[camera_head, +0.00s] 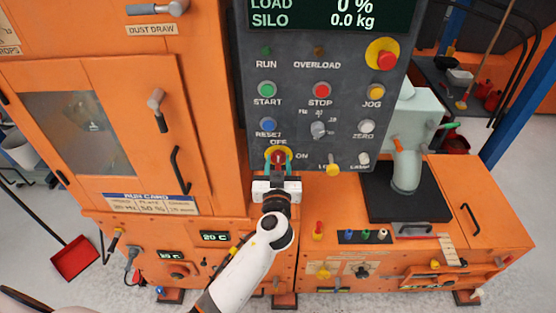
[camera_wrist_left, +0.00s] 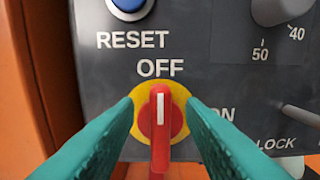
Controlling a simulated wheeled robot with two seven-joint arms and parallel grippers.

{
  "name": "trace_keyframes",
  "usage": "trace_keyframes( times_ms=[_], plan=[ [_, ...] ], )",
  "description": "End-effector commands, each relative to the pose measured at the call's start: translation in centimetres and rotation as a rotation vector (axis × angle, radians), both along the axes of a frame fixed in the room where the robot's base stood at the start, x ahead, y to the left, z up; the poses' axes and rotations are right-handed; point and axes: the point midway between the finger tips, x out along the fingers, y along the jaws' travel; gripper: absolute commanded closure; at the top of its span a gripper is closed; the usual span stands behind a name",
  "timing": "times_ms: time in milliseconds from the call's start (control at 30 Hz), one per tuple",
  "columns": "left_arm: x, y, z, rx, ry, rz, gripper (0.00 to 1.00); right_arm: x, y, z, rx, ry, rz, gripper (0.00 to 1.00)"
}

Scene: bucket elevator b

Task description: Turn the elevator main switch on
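The main switch (camera_wrist_left: 161,125) is a red rotary handle on a yellow disc, low on the grey control panel (camera_head: 300,110). In the left wrist view its white mark points up at the OFF label, and the ON label is to its right. My left gripper (camera_head: 279,166) is at the switch, its green fingers (camera_wrist_left: 163,120) on either side of the red handle. The fingers look apart, with gaps to the handle, and hide parts of the yellow disc's sides. My right gripper is not in view.
The blue RESET button (camera_head: 267,125) is just above the switch. A grey dial (camera_head: 318,129) and the white ZERO button (camera_head: 366,126) are to the right. A yellow knob (camera_head: 333,169) is close by at the panel's lower edge. The orange cabinet (camera_head: 222,100) stands left of the panel.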

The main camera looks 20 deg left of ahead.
Motion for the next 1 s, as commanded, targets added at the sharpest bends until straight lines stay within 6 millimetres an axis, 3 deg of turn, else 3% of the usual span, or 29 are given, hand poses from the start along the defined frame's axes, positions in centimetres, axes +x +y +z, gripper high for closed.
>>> trace_keyframes(
  times_ms=[300,533,1000],
  plan=[
    [0.24,0.09,-0.05,0.000,0.000,0.000,0.64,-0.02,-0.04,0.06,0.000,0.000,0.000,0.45],
    [0.23,0.09,-0.04,0.000,0.001,0.000,1.00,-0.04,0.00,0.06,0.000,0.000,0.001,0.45],
    [0.26,-0.11,-0.23,0.089,0.026,0.001,1.00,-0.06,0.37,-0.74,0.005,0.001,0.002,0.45]
  ],
)
